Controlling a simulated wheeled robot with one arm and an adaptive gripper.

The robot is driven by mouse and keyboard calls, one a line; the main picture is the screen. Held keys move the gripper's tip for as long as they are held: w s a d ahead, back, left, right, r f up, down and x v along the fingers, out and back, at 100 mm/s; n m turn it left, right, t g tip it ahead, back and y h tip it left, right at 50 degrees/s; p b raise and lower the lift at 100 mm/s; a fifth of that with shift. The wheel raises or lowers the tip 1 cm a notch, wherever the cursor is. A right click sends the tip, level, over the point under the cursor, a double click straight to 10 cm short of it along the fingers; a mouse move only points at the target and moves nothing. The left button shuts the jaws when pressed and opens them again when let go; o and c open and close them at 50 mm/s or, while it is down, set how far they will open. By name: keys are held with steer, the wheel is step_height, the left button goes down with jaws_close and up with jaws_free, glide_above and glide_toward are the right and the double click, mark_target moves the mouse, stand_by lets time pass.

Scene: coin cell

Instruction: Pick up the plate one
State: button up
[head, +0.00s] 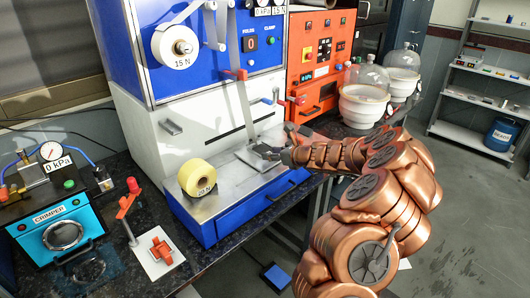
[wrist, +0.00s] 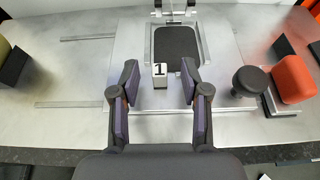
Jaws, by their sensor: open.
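In the wrist view, plate one (wrist: 177,44) is a dark rectangular pad in a pale metal frame, lying on the machine's metal deck. A small pale block marked "1" (wrist: 160,80) stands at its near edge. My gripper (wrist: 158,92) is open, with its two fingers on either side of the "1" block and a gap to it on both sides. In the head view, plate one (head: 264,151) is a small dark patch on the deck, just left of my gripper (head: 282,153). My gripper partly hides that area.
A yellow roll (head: 197,177) sits on the deck at left. A red-orange block (wrist: 293,79) and a black knob (wrist: 250,80) stand to the right in the wrist view. A strip (head: 243,105) hangs behind the plate. Glass-domed vessels (head: 365,95) stand beyond my arm.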

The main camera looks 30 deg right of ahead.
steer(key=shift+c, duration=0.4)
jaws_close()
